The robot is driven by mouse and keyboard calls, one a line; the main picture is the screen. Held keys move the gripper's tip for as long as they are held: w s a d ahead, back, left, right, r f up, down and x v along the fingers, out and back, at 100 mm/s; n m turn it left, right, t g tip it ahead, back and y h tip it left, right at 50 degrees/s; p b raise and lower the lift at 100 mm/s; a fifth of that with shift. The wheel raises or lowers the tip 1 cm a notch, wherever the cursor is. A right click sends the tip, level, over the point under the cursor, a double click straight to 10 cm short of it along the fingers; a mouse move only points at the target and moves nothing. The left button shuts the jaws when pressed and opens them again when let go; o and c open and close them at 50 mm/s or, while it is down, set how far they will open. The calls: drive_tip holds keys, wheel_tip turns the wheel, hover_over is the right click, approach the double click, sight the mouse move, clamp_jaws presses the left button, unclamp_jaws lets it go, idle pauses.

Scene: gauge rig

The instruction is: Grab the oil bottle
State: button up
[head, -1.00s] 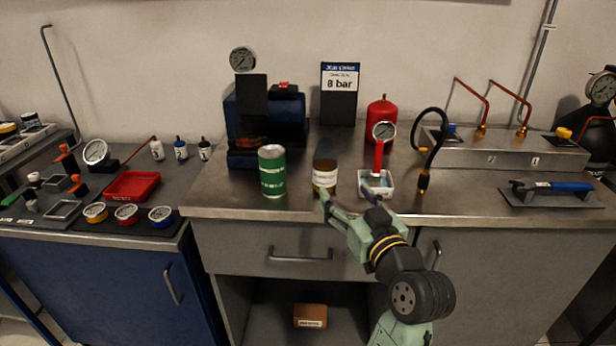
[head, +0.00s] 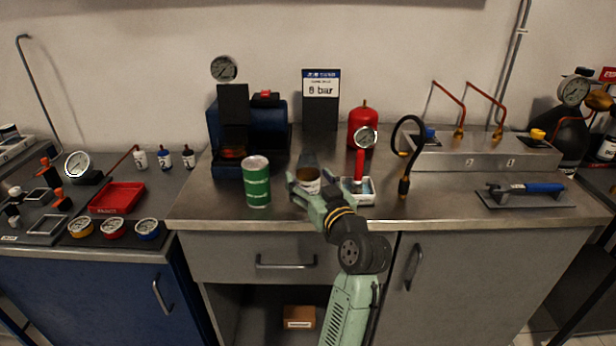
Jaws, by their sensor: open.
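A short jar (head: 308,179) with a brown top and pale label stands upright near the front of the steel bench in the head view; I cannot tell whether it is the oil bottle. My gripper (head: 309,184) is open at the jar, with fingers reaching around it and partly hiding it. I cannot tell whether they touch it. A green can (head: 257,182) stands upright just to the left.
A white tray (head: 358,199) with a red-handled tool sits close right of my gripper. A red tank (head: 362,125) and a gauge (head: 366,137) are behind. A black hose (head: 404,184) rises to the right. Bare steel (head: 440,205) lies right of it.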

drive_tip(key=shift+c, duration=0.3)
drive_tip(key=c, duration=1.3)
drive_tip(key=shift+r, duration=0.2)
